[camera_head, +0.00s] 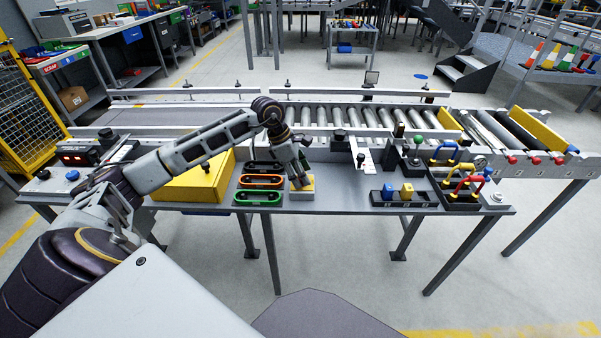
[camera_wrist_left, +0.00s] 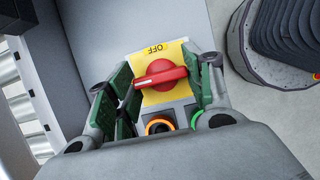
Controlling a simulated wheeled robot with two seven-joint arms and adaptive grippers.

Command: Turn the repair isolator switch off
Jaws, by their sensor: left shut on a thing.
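The repair isolator switch is a red rotary knob (camera_wrist_left: 162,74) on a yellow plate (camera_wrist_left: 155,98); an "OFF" label shows at the plate's top edge in the left wrist view. The knob's handle lies roughly crosswise there, its left end slightly lower. In the head view the switch's grey box with yellow top (camera_head: 302,193) stands on the bench, its knob hidden by my gripper. My left gripper (camera_head: 299,182) points down onto it. My right gripper does not show.
A yellow box (camera_head: 195,184) is farther left. A black holder with blue and yellow blocks (camera_head: 404,196) and coloured-handled valves (camera_head: 462,180) stand to the right. A roller conveyor (camera_head: 345,117) runs behind.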

